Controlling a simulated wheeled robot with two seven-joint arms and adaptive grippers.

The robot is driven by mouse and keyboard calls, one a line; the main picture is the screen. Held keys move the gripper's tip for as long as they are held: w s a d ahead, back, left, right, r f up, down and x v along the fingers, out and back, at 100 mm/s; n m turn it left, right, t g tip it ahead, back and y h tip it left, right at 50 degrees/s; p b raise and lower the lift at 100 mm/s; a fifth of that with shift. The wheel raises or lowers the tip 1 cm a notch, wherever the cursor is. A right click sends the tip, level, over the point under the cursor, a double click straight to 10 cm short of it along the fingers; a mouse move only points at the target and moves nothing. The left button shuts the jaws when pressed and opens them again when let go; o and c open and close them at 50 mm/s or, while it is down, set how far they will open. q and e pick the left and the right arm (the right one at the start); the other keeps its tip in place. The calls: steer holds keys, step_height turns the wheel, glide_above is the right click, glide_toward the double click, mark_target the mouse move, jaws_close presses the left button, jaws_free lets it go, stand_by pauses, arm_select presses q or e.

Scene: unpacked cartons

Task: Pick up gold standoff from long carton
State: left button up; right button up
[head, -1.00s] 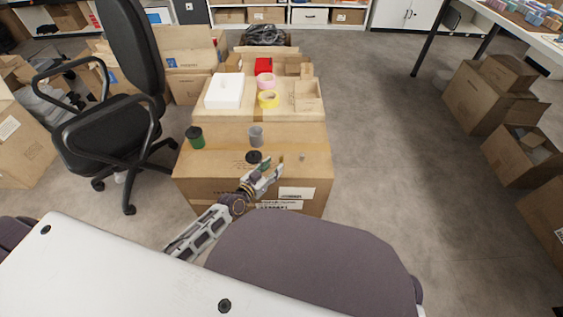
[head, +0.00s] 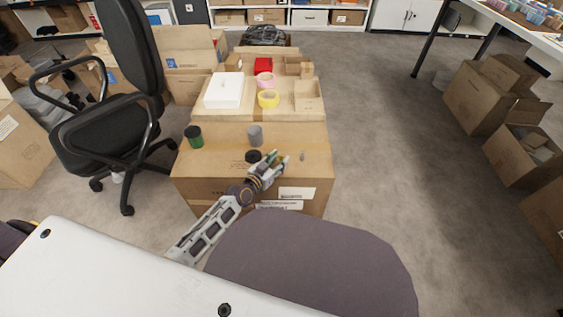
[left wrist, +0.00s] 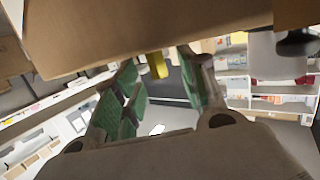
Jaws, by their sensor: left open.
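The gold standoff (head: 302,155) is a tiny upright piece on top of the long carton (head: 222,163), near its right end. In the left wrist view it shows as a short yellow cylinder (left wrist: 157,65), hanging from the carton's surface because that picture is upside down. My left gripper (head: 278,157) is open and empty above the carton, a little left of the standoff in the head view. In the left wrist view the standoff appears between the green-padded fingers (left wrist: 158,72), beyond their tips, with no contact visible. My right gripper is not in view.
A black round piece (head: 253,156) lies just left of my left gripper.

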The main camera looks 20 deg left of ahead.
arm_select(q)
steer(key=shift+w+d+f, duration=0.1)
steer(key=shift+w+d, duration=0.1)
steer(key=shift+w, duration=0.35)
steer(key=c, duration=0.9)
